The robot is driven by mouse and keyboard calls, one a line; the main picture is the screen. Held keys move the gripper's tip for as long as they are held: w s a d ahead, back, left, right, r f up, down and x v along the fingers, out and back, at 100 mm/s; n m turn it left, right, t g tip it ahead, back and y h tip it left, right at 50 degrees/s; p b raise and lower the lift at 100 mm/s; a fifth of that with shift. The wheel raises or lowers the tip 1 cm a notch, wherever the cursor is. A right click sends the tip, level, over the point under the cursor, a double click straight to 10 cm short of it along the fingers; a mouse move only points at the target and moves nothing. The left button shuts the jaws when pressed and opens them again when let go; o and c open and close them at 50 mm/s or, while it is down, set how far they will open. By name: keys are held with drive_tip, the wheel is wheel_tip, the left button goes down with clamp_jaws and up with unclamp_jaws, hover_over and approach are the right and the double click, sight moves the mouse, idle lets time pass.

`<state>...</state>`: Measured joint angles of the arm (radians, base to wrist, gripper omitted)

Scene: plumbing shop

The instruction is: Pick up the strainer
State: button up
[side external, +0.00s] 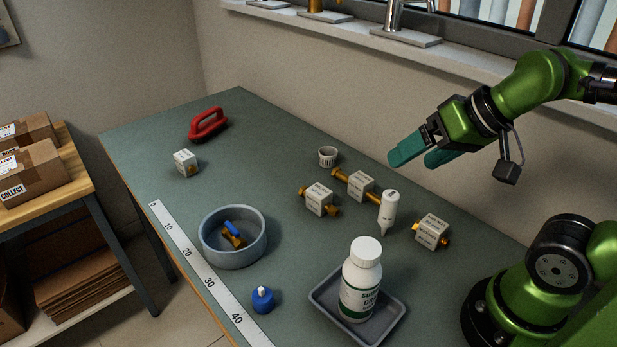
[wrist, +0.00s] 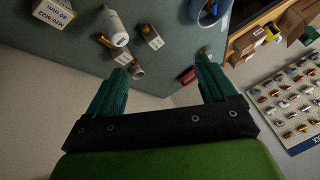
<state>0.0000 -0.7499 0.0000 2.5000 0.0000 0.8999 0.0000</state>
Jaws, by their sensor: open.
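The strainer appears to be the small pale slotted cup (side external: 328,156) standing upright on the bench near its back edge. In the wrist view a small round thing beside the left finger looks like the strainer (wrist: 138,72), partly in shadow. My gripper (side external: 421,156) has teal fingers and is open and empty. It is raised above the bench, to the right of the strainer in the side view. In the wrist view the finger gap (wrist: 161,67) is wide and nothing is held.
Labelled white blocks with brass fittings (side external: 319,199) and a white squeeze bottle (side external: 389,212) stand near the strainer. A red handled tool (side external: 208,124), a grey bowl (side external: 232,259) and a tray (side external: 385,325) with a white bottle (side external: 361,280) are farther off. The wall borders the bench's back.

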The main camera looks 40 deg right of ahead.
drive_tip(key=n+g+h, duration=0.2)
drive_tip(key=n+g, duration=0.1)
drive_tip(key=n, duration=0.2)
approach(328, 153)
drive_tip(key=f, duration=0.1)
drive_tip(key=a+f, duration=0.1)
drive_tip(key=f, duration=0.1)
drive_tip(key=shift+s+a, duration=0.1)
drive_tip(key=shift+s, duration=0.05)
drive_tip(key=shift+w+x, duration=0.1)
drive_tip(key=shift+x, duration=1.25)
drive_tip(key=shift+w+x, duration=0.15)
drive_tip(key=shift+x, duration=1.2)
drive_tip(key=shift+a+r, duration=0.15)
drive_tip(key=c, duration=1.1)
